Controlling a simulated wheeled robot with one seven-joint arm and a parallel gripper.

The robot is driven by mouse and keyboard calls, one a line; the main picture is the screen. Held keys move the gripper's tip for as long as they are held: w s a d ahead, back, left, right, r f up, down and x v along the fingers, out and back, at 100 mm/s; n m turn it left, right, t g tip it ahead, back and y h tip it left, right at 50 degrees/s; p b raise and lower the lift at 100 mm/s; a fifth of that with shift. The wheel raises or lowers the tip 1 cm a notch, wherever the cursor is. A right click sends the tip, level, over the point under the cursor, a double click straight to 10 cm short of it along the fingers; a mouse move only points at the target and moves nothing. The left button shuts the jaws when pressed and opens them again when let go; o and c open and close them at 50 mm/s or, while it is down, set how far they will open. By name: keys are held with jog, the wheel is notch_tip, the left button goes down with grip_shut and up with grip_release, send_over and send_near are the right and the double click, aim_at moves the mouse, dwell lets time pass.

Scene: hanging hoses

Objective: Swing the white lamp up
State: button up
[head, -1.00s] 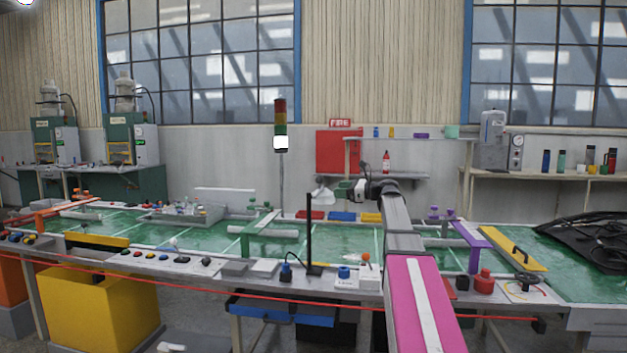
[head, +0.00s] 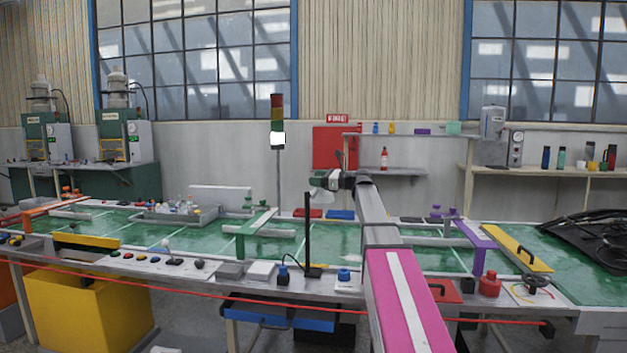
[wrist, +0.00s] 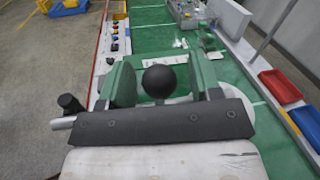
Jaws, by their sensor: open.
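The white lamp shade (head: 320,177) shows in the head view just above the top of a black post (head: 309,235), close against my gripper (head: 332,182). The post stands upright on the front of the bench. In the wrist view my gripper (wrist: 158,82) has two green fingers spread apart. A black ball (wrist: 161,80) sits between them, with space visible on both sides. A pale surface (wrist: 180,100) shows partly behind the dark bar; I cannot tell if it is the shade. Whether the fingers touch the lamp is unclear.
The green bench top (head: 340,240) runs beneath. Red (head: 308,213) and blue (head: 341,215) trays lie at its back. A green bracket (head: 250,233) stands left of the post, and a signal tower (head: 278,125) behind. Push buttons and a red cord line the front edge.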

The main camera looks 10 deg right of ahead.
jog(key=shift+x, duration=0.85)
grip_shut()
jog(key=s+a+r+n+y, duration=0.2)
jog(key=s+r+n, duration=0.4)
jog(key=n, duration=0.4)
jog(key=s+a+n+g+y, duration=0.1)
jog(key=s+a+n+g, duration=0.1)
jog(key=s+n, duration=0.8)
jog(key=shift+s+a+f+n+g+y, duration=0.3)
jog(key=shift+s+a+f+n+g, duration=0.15)
jog(key=shift+a, duration=0.25)
jog(key=shift+w, duration=0.1)
